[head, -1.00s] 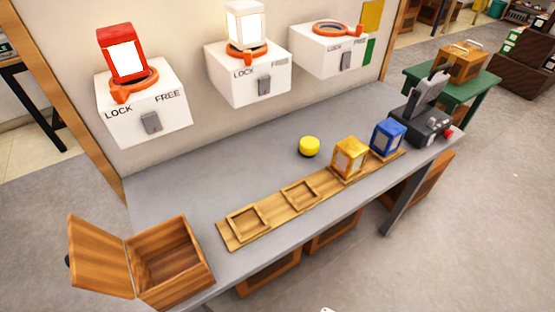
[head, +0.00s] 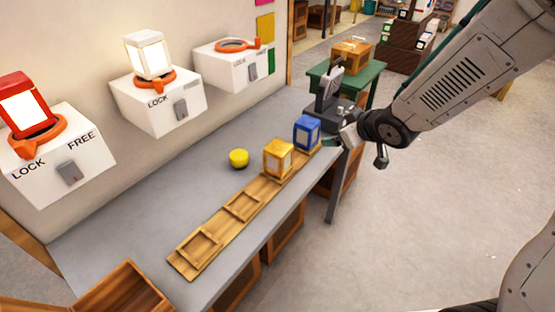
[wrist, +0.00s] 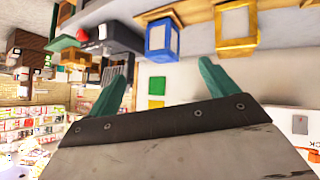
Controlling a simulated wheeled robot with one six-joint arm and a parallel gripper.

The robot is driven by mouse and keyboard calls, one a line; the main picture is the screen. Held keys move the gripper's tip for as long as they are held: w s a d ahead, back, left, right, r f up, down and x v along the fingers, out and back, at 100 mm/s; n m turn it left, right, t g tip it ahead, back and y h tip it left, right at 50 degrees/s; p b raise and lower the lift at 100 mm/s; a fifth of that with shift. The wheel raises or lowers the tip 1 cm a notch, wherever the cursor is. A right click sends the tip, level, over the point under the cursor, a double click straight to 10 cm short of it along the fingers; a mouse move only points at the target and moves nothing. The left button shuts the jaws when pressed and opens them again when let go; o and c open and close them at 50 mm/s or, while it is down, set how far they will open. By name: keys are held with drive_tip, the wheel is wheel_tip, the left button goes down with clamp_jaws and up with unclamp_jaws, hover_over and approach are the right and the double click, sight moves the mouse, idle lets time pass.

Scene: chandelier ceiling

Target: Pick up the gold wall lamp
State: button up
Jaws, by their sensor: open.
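The gold lamp (head: 278,158), a gold-framed block with pale panels, stands upright in a slot of the wooden rack (head: 222,228) on the grey bench. In the wrist view the gold lamp (wrist: 237,44) appears at the top right. My gripper (head: 334,141) is at the bench's front right edge, right of the blue lamp and apart from the gold one. In the wrist view my gripper (wrist: 161,76) has its two teal fingers spread, with nothing between them.
The blue lamp (head: 307,132) stands right beside the gold one. A dark grey device (head: 325,112) sits at the bench's right end. A yellow button (head: 239,159) is behind the rack. Wall boxes hold a red lamp (head: 22,102) and a white lamp (head: 147,55); a third box (head: 228,72) is empty.

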sight(278, 154)
drive_tip(key=a+f+n+y, duration=0.1)
drive_tip(key=a+f+y, duration=0.1)
drive_tip(key=a, duration=0.1)
drive_tip(key=s+a+f+n+g+y, duration=0.1)
drive_tip(key=a+f+y, duration=0.1)
drive_tip(key=a+f, duration=0.1)
drive_tip(key=a+f+n+y, duration=0.1)
drive_tip(key=a+f+y, duration=0.1)
drive_tip(key=a+y, duration=0.1)
drive_tip(key=shift+s+a+f, duration=0.15)
drive_tip(key=shift+a, duration=0.75)
drive_tip(key=shift+a+f+g, duration=0.15)
drive_tip(key=shift+a+g, duration=0.15)
drive_tip(key=x, duration=0.7)
drive_tip(key=shift+w+a, duration=0.15)
drive_tip(key=shift+w, duration=0.2)
drive_tip(key=c, duration=1.2)
